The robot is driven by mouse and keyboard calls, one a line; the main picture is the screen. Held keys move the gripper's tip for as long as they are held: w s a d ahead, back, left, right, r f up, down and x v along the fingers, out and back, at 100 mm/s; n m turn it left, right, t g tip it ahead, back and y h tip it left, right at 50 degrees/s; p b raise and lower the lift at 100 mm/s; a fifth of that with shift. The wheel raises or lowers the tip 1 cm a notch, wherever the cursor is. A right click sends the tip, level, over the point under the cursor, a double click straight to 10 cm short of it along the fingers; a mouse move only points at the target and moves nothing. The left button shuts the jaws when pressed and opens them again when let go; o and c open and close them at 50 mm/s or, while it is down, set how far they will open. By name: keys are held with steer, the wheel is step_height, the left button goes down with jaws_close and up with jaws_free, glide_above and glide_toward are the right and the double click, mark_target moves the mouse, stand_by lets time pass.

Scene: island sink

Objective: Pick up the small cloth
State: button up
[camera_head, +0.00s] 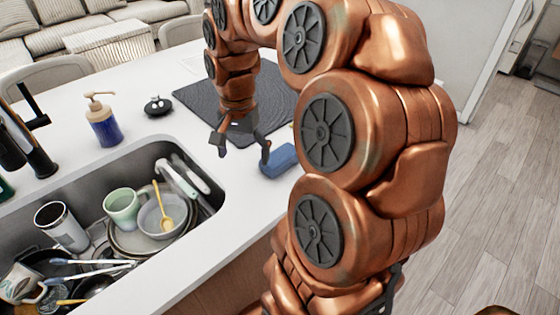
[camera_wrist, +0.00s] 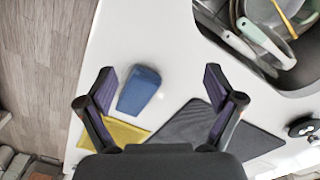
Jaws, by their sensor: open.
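A small blue folded cloth-like piece (camera_head: 281,160) lies on the white counter, right of my gripper (camera_head: 242,150) in the head view. In the wrist view the blue piece (camera_wrist: 139,90) shows between the spread fingers of my gripper (camera_wrist: 159,82), nearer the left one. My gripper is open, empty and points down over the counter; its exact height is unclear. A flat yellow cloth (camera_wrist: 122,135) lies beside the dark mat, partly hidden by my left finger in the wrist view. My arm hides it in the head view.
A dark grey mat (camera_head: 193,97) lies behind my gripper. The sink (camera_head: 210,197) at left holds dishes, a green mug (camera_head: 120,208) and utensils. A soap bottle (camera_head: 104,128) and a faucet (camera_head: 28,150) stand by it. Counter between sink and blue piece is clear.

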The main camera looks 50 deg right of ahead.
mark_target(280, 154)
steer(key=d+m, duration=0.2)
steer(key=d, duration=0.2)
steer(key=d+f+m, duration=0.1)
steer(key=d+m, duration=0.1)
steer(key=d, duration=0.2)
steer(key=d+m, duration=0.2)
steer(key=d, duration=0.2)
steer(key=shift+w+d+f+b, duration=0.25)
steer(key=shift+w+b, duration=0.05)
steer(key=shift+d+f, duration=0.15)
steer(key=shift+d, duration=0.05)
steer(key=shift+f+p, duration=0.35)
steer(key=shift+f, duration=0.8)
steer(key=shift+s+a+f+p, duration=0.1)
steer(key=shift+s+f+p, duration=0.15)
steer(key=shift+f+p, duration=0.75)
steer(key=shift+f, duration=1.6)
steer(key=c, duration=1.2)
steer(key=shift+c, duration=0.2)
steer(key=shift+r, duration=0.1)
